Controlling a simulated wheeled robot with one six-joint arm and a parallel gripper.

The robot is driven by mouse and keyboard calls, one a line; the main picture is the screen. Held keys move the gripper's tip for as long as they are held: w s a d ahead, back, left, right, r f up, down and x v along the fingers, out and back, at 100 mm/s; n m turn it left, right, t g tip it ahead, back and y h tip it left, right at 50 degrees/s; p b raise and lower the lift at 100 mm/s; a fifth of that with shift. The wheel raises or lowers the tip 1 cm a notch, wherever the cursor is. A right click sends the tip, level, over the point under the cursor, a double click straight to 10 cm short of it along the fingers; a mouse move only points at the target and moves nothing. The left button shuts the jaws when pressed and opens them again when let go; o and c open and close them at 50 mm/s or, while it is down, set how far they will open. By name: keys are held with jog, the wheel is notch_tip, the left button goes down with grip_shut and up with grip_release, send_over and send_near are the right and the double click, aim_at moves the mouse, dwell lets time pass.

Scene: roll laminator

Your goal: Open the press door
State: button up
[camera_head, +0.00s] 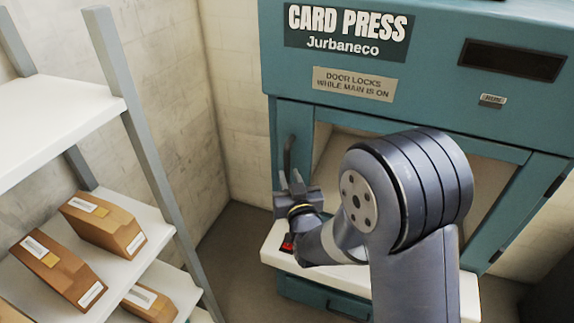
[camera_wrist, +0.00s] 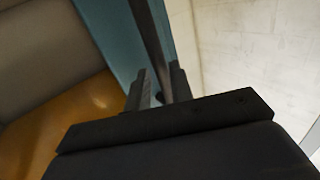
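The teal card press (camera_head: 335,85) stands at the back, and its windowed door (camera_head: 512,215) looks closed. A dark vertical bar handle (camera_head: 289,155) is on the door's left side. My gripper (camera_head: 292,182) is at the lower part of this handle. In the wrist view, the handle (camera_wrist: 151,40) runs down between the two fingers of my gripper (camera_wrist: 160,90), with what look like small gaps beside it. The fingers look open around the bar. My arm hides much of the door's middle and lower part.
A sign (camera_head: 354,83) reads "DOOR LOCKS WHILE MAIN IS ON". A shelf rack (camera_head: 150,155) with several brown boxes stands at left. Floor shows between rack and press.

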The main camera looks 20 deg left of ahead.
aim_at(288, 171)
jog(key=shift+p+x, duration=0.3)
jog(key=shift+x, duration=1.6)
jog(key=shift+c, duration=0.2)
grip_shut()
